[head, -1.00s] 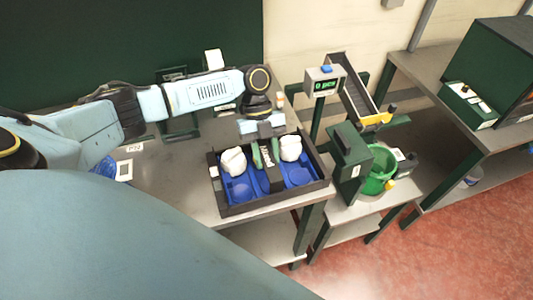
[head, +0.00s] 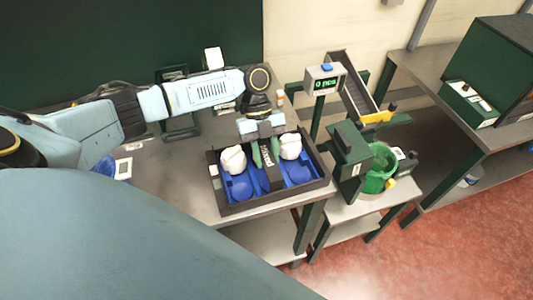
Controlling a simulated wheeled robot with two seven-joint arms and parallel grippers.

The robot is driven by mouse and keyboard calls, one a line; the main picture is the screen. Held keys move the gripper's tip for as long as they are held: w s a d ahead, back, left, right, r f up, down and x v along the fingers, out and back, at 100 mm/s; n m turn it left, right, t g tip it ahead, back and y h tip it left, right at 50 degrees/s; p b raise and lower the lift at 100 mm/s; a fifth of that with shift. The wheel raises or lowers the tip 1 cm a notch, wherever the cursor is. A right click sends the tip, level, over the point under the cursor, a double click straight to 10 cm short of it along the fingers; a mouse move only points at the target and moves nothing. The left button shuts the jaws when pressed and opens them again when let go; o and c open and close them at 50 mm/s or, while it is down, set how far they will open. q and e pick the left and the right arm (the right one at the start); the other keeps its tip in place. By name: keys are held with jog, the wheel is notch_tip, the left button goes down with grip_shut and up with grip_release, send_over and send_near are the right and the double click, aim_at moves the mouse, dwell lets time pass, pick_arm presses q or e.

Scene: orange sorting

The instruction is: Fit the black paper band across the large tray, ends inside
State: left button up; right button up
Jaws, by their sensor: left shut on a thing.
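The large tray (head: 225,209) is black-walled with a blue insert and sits on the metal table. Two white wrapped items (head: 233,160) and (head: 290,146) rest in its back pockets; the front blue pockets look empty. The black paper band (head: 267,158), with white lettering, stands across the middle of the tray between the white items. My left gripper (head: 265,152) points down over the tray, its greenish fingers on both sides of the band and shut on it. I cannot tell whether the band's ends are inside the tray walls. My right gripper is not in view.
A scale-like display (head: 325,83) stands right of the tray, near a chute (head: 358,98) and a green bucket (head: 380,170). A green cabinet (head: 490,60) is at the far right. The table's front edge lies just before the tray.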

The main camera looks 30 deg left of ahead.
pick_arm(q)
jog(key=shift+f, duration=0.3)
jog(key=o, duration=1)
jog(key=shift+o, duration=0.5)
jog(key=o, duration=0.3)
jog(key=shift+r, duration=0.1)
jog(key=shift+r+p, duration=3.15)
jog(key=shift+r, duration=0.85)
